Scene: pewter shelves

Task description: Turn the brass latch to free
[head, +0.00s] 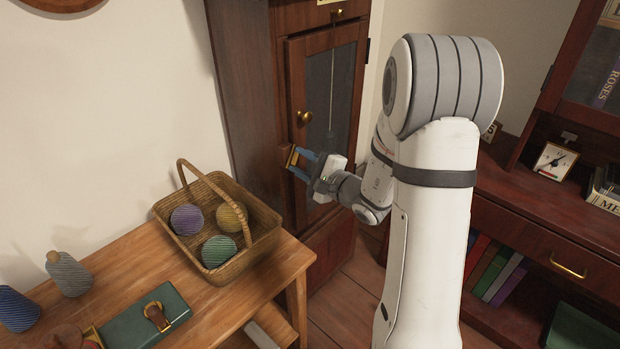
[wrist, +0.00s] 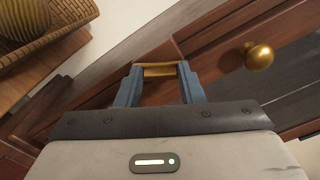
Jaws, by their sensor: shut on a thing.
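The brass latch (head: 293,157) sits on the left edge of the dark wooden clock-case door (head: 318,100), below a round brass knob (head: 304,118). My gripper (head: 296,163) is at the latch with its blue fingers shut on it. In the wrist view the brass latch (wrist: 158,71) lies between the two blue fingertips (wrist: 158,74). The brass knob (wrist: 259,56) shows to the right of the fingers there, apart from them. The fingers hide part of the latch, and I cannot tell how far it is turned. The door looks closed.
A wicker basket (head: 260,245) with yarn balls stands on the wooden table (head: 225,300) left of my arm, with a green case (head: 146,318) in front. A dark desk (head: 520,215) with a small clock (head: 555,161) stands at right.

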